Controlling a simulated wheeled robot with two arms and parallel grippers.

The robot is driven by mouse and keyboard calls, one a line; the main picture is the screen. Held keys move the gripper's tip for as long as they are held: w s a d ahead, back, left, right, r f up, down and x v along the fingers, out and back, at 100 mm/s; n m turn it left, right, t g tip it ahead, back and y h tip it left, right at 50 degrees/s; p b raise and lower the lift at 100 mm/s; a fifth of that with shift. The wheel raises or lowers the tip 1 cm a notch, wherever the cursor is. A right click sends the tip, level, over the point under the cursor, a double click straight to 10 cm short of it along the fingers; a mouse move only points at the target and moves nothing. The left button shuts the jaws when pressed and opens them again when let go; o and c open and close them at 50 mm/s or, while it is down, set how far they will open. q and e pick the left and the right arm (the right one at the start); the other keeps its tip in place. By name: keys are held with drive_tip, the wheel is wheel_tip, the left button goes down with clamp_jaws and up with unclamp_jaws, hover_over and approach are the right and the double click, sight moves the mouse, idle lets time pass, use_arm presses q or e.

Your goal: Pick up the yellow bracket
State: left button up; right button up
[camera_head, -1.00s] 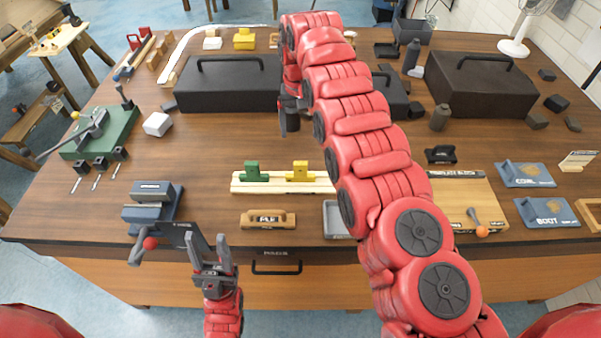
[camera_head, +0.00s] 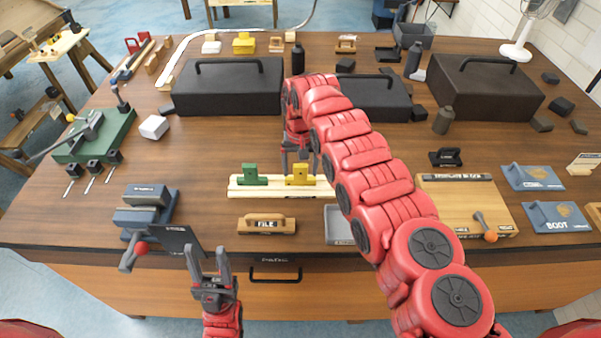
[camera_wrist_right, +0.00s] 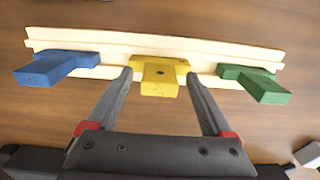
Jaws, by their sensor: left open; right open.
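The yellow bracket (camera_head: 299,173) sits on a pale wooden rail (camera_head: 262,191) near the table's front middle. My right gripper (camera_head: 297,158) hangs just above and behind it. In the right wrist view the right gripper (camera_wrist_right: 160,85) is open, with its fingertips on either side of the yellow bracket (camera_wrist_right: 158,78), apart from it. A green bracket (camera_head: 251,174) is on the rail to the left; it also shows in the right wrist view (camera_wrist_right: 258,84). A blue bracket (camera_wrist_right: 55,68) is on the same rail there; my right arm hides it in the head view. My left gripper (camera_head: 207,258) is open and empty at the front edge.
A wooden block marked FILE (camera_head: 267,224) and a grey tray (camera_head: 338,226) lie in front of the rail. A blue vise (camera_head: 147,208) stands at the left. Black cases (camera_head: 228,90) stand behind. The tabletop between the rail and the cases is mostly clear.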

drive_tip(key=shift+f, duration=0.6)
clamp_jaws()
